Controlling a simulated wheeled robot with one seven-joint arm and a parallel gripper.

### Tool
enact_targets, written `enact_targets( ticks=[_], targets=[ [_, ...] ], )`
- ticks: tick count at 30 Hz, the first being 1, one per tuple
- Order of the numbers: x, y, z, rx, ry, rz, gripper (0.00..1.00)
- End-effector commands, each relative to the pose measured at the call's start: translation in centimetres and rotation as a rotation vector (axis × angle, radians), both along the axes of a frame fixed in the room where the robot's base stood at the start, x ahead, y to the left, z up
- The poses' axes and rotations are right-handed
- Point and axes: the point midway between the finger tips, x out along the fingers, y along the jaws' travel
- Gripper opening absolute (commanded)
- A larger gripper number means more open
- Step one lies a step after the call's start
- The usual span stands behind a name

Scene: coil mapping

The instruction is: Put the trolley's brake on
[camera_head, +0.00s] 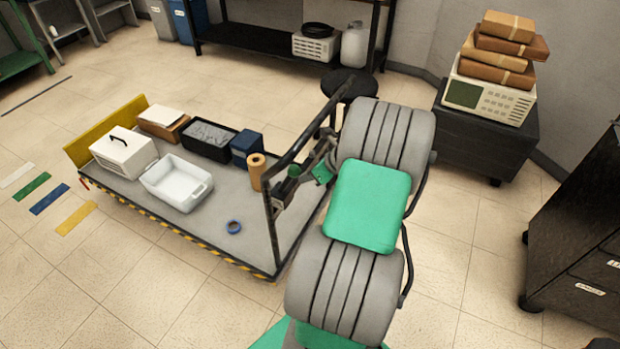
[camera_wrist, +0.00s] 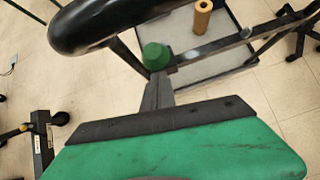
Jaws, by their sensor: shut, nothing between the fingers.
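The trolley (camera_head: 240,200) has a grey deck with a striped edge, a yellow end board and a black handle frame (camera_head: 268,205). A green knob (camera_head: 294,171) on a grey lever part sits by the frame, and it also shows in the wrist view (camera_wrist: 156,55). I take it for the brake lever. My gripper (camera_wrist: 158,82) is shut and empty, its fingers pointing at the knob. The tips look very close to it; I cannot tell whether they touch.
A thick black rounded bar (camera_wrist: 120,22) crosses close above the knob. The deck carries a white tub (camera_head: 176,183), a brown roll (camera_head: 256,172), blue tape (camera_head: 233,227) and boxes. A black cabinet (camera_head: 580,240) stands at right. The floor in front is clear.

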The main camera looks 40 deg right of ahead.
Motion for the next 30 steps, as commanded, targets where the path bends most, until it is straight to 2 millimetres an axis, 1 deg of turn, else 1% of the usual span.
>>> enact_targets(
  ticks=[4,7,12,16,19,26,30],
  targets=[
    [0.1,0.0,0.2,0.000,0.000,0.000,0.00],
    [0.5,0.2,0.9,0.001,0.001,0.002,0.00],
    [2.2,0.9,2.5,0.002,0.001,0.003,0.00],
    [3.3,1.2,2.6,0.001,0.001,0.001,0.00],
    [3.3,1.2,2.3,0.000,0.001,-0.001,0.00],
    [3.3,1.2,2.2,0.000,0.001,0.000,0.00],
    [2.6,1.0,2.2,0.002,0.001,0.001,0.00]
  ],
)
